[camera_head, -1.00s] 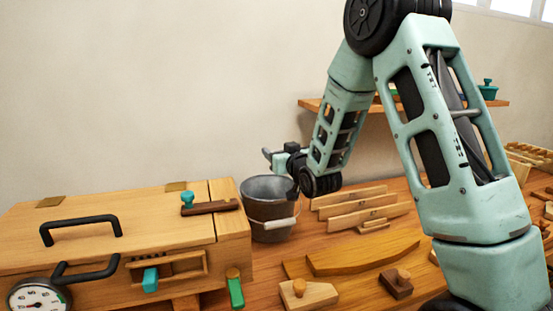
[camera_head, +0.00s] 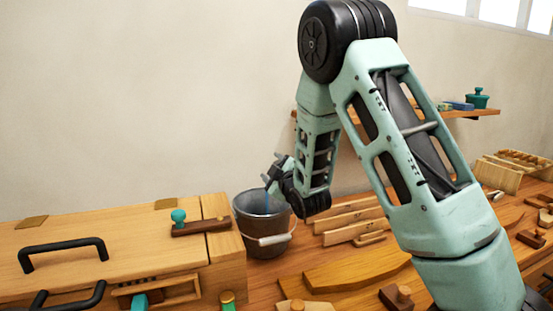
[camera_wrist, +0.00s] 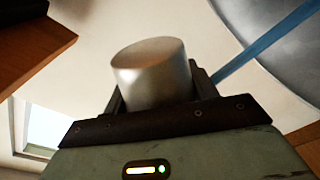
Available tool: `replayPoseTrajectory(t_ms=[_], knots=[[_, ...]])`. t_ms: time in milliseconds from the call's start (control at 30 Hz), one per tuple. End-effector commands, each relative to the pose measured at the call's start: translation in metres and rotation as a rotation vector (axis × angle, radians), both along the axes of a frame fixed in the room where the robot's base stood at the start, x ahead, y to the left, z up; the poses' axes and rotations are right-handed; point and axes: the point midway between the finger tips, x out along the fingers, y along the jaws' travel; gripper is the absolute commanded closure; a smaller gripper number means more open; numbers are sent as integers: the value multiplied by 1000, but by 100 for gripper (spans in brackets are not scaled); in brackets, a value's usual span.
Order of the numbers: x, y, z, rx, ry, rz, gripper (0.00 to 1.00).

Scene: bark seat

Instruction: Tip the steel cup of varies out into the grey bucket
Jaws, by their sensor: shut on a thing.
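A thin blue stream (camera_head: 268,196) runs down toward the bucket's opening. It also shows in the wrist view (camera_wrist: 265,42) as a blue streak beside the grey bucket wall (camera_wrist: 285,30). The bucket stands upright and its inside bottom is hidden.
A wooden chest (camera_head: 110,250) with black handles stands left of the bucket. Wooden slats (camera_head: 350,217) lie close on the right, with a curved board (camera_head: 358,265) in front. A wall shelf (camera_head: 475,114) is behind my arm. The wall behind the bucket is bare.

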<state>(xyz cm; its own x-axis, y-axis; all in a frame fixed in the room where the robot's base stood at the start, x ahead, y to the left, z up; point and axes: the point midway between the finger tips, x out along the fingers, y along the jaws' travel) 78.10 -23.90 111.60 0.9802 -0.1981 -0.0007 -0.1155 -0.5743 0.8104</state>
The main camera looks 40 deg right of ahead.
Motion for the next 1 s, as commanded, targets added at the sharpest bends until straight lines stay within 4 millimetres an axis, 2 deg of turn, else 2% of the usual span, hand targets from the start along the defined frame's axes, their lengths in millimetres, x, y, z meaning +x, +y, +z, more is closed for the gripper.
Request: replayPoseTrajectory(t_ms=[267, 367, 600, 800, 1000], knots=[[3, 14, -4, -307, 63, 4, 72], [4, 20, -11, -448, 88, 5, 72], [6, 29, -13, -782, 155, 3, 72], [6, 32, -13, -919, 184, 2, 72], [6, 31, -12, -941, 189, 0, 72]])
